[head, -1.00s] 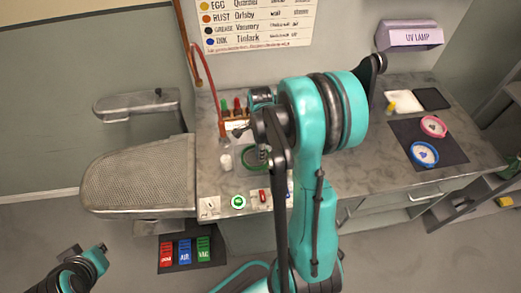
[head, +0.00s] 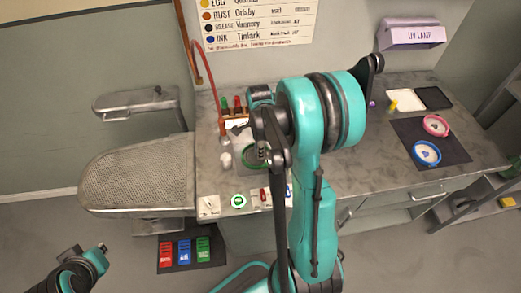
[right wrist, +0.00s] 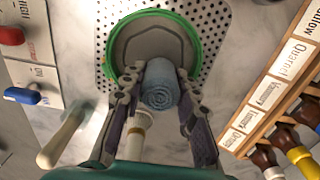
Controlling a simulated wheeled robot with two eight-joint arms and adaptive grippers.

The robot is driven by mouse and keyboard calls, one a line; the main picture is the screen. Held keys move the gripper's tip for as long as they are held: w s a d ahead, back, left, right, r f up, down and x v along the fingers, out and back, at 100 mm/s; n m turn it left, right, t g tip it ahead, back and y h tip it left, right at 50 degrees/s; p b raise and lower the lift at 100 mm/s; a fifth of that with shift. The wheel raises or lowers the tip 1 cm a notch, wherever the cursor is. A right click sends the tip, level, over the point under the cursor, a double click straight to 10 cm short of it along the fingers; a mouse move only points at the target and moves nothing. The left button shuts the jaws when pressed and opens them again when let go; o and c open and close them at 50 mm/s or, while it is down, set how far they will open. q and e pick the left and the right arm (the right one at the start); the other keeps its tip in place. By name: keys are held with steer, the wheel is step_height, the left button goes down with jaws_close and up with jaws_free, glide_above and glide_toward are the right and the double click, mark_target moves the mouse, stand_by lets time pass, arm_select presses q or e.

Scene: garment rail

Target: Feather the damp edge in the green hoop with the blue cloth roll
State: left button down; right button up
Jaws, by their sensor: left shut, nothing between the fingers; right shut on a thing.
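The green hoop (right wrist: 150,13) lies on a perforated plate in the right wrist view, with grey fabric (right wrist: 150,42) inside. A darker curved outline marks the fabric. My right gripper (right wrist: 157,88) is shut on the blue cloth roll (right wrist: 160,84), whose round end faces the camera. The roll overlaps the hoop's near rim in the picture; I cannot tell whether it touches the fabric. In the head view the hoop (head: 246,162) is partly hidden by my right arm. My left gripper (head: 98,257) is shut and empty, low at the left, away from the bench.
A rack of labelled bottles (right wrist: 275,85) stands right of the hoop in the wrist view. A pale wooden-looking handle (right wrist: 62,138) and switches (right wrist: 22,95) are at left. Pink (head: 436,125) and blue (head: 426,153) hoops lie on a dark mat. Pedals (head: 184,251) are on the floor.

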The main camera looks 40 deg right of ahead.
mark_target(248, 154)
steer(key=shift+w, duration=0.2)
steer(key=shift+w+a+f, duration=0.1)
steer(key=shift+w+a, duration=0.1)
steer(key=shift+w, duration=0.1)
steer(key=shift+w+a, duration=0.6)
steer(key=shift+w, duration=0.15)
steer(key=shift+a, duration=0.1)
steer(key=shift+a, duration=0.1)
steer(key=shift+w+a, duration=0.15)
steer(key=shift+a, duration=0.35)
steer(key=shift+a, duration=0.1)
